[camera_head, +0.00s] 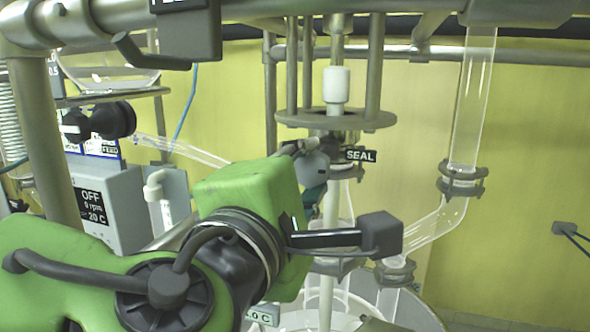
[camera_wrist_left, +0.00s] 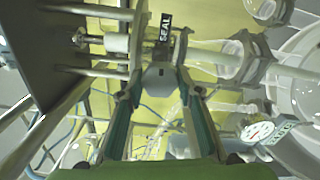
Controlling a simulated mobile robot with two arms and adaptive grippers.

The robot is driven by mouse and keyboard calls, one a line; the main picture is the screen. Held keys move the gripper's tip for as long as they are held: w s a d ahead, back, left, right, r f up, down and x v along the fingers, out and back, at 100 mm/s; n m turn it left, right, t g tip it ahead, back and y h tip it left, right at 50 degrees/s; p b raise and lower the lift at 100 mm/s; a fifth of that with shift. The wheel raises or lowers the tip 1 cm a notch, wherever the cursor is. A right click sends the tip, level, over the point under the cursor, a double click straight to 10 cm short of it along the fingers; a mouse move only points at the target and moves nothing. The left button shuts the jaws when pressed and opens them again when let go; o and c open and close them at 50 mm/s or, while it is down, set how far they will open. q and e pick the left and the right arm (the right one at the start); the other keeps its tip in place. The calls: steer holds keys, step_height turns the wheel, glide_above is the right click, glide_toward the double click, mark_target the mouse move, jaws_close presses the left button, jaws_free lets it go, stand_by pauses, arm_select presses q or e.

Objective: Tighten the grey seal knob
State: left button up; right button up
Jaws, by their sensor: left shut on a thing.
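The grey seal knob (camera_wrist_left: 158,80) sits between the fingertips of my left gripper (camera_wrist_left: 158,90) in the left wrist view, with a finger on each side of it. In the head view the knob (camera_head: 313,167) shows as a small grey round shape left of the black SEAL label (camera_head: 361,155). My left gripper (camera_head: 315,190) reaches it from below and is mostly hidden behind my green wrist. It is shut on the knob. The SEAL label also shows above the knob in the left wrist view (camera_wrist_left: 164,27). My right gripper does not show.
A round metal plate (camera_head: 336,119) with vertical rods is just above the knob. A glass tube (camera_head: 472,100) and clamped joints stand to the right. A grey control box (camera_head: 105,205) reading OFF is at the left. A metal bar crosses the top.

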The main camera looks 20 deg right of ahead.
arm_select(q)
steer(key=shift+r, duration=0.35)
steer(key=o, duration=1.1)
steer(key=shift+w+f, duration=0.1)
steer(key=shift+w+d+f, duration=0.1)
steer(key=shift+d+f, duration=0.05)
steer(key=shift+f, duration=0.05)
steer(key=v, duration=0.7)
